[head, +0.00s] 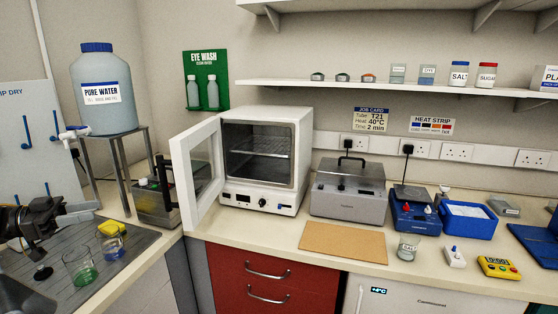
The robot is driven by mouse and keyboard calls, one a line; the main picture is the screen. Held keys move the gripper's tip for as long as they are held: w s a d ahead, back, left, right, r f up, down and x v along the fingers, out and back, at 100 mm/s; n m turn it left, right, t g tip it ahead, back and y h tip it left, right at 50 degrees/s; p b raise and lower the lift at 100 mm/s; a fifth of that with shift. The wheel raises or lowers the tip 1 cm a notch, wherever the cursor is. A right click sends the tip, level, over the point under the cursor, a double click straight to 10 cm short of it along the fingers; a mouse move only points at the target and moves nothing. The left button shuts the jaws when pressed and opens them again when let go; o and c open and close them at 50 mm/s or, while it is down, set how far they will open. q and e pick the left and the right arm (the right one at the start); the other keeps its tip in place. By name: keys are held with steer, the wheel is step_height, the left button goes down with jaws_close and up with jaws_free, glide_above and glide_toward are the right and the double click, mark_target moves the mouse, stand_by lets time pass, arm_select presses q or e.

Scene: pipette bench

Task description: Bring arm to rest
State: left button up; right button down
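My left gripper (54,222) and part of its dark arm come in at the left edge, above the grey draining board (140,243). The gripper is small and dark here, and I cannot tell whether its fingers are apart. I see nothing clearly held in it. My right gripper is not in view.
A green-tinted beaker (80,268) and a yellow-topped container (111,240) stand on the board near my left gripper. A water bottle (104,112) stands on a metal stand behind. The oven door (200,172) hangs open. The cork mat (343,242) is bare.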

arm_select(q)
steer(key=w+d+f+m+y, duration=0.1)
steer(key=w+d+f+y, duration=0.25)
steer(key=d+f, duration=1.25)
steer(key=s+d+f+n+t+y, duration=0.1)
steer(key=s+d+f+t+y, duration=0.1)
steer(key=d+f, duration=0.35)
steer(key=s+d+f+n+t+y, duration=0.1)
steer(key=s+d+f+y, duration=0.15)
steer(key=f, duration=0.65)
steer(key=s+f+n+g+y, duration=0.2)
steer(key=s+f+n+y, duration=0.1)
steer(key=s, duration=0.7)
steer(key=s+f+n+g+y, duration=0.2)
steer(key=s+f+n+g, duration=0.15)
steer(key=s, duration=0.75)
steer(key=s+f+n+g+y, duration=0.2)
steer(key=s+f+n+y, duration=0.1)
steer(key=s, duration=0.7)
step_height(320, 180, down, 24)
steer(key=s, duration=0.2)
steer(key=s+a+f+g, duration=0.2)
steer(key=s+a+f, duration=0.1)
steer(key=s+f, duration=1.3)
steer(key=shift+s+f, duration=0.3)
steer(key=shift+f, duration=0.4)
